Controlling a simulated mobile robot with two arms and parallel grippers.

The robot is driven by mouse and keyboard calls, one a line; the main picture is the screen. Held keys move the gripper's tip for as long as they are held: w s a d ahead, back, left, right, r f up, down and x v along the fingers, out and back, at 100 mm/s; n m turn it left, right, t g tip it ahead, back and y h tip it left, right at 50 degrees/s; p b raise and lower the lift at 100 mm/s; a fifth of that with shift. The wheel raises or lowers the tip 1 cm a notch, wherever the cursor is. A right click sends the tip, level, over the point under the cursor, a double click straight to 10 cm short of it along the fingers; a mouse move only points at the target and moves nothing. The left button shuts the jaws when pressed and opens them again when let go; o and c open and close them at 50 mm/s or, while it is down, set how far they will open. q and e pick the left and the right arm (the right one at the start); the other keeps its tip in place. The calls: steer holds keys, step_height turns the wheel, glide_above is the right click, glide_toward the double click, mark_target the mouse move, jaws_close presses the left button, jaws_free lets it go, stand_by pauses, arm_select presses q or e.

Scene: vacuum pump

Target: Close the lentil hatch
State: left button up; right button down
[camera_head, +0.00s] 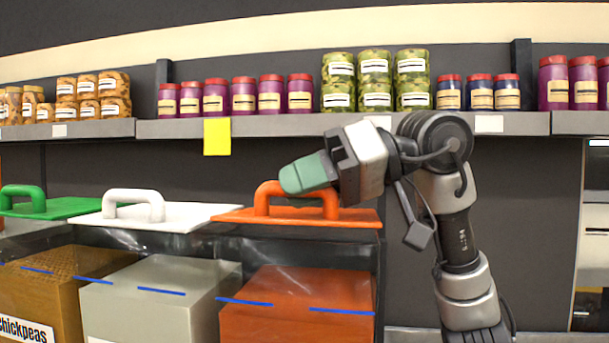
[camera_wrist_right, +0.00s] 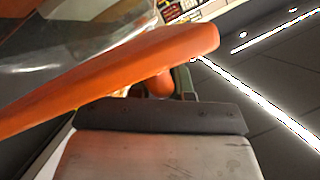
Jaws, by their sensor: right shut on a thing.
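The orange hatch lid (camera_head: 350,218) lies nearly level over the right-hand clear bin in the head view. I cannot tell whether it sits fully flush. An orange arched handle (camera_head: 262,201) stands on it. My right gripper (camera_head: 308,174), with green-grey fingers, is shut on the top of this handle, coming from the right. In the right wrist view the orange lid or handle (camera_wrist_right: 110,75) crosses as a blurred slanted band close to the gripper. The bin under it holds an orange-red block (camera_head: 295,290); its label is not in view. My left gripper is not in view.
A white lid (camera_head: 185,217) and a green lid (camera_head: 65,208) with handles cover the bins to the left. A bin below is marked Chickpeas (camera_head: 27,329). A shelf of jars (camera_head: 270,127) runs above, with a yellow tag (camera_head: 217,137) hanging from it.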

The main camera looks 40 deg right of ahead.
steer(key=shift+s+a+f+n+h+b, duration=0.1)
steer(key=shift+f+n+h+b, duration=0.1)
steer(key=shift+f, duration=0.25)
steer(key=shift+s+a+f+n+h+b, duration=0.1)
steer(key=shift+f+n+b, duration=0.1)
steer(key=shift+f, duration=0.2)
steer(key=shift+a+f, duration=0.1)
steer(key=shift+f, duration=0.15)
steer(key=shift+f, duration=0.15)
steer(key=c, duration=1.3)
jaws_free()
steer(key=shift+o, duration=1.2)
steer(key=shift+s+a, duration=0.2)
steer(key=shift+a, duration=0.1)
steer(key=shift+d, duration=0.1)
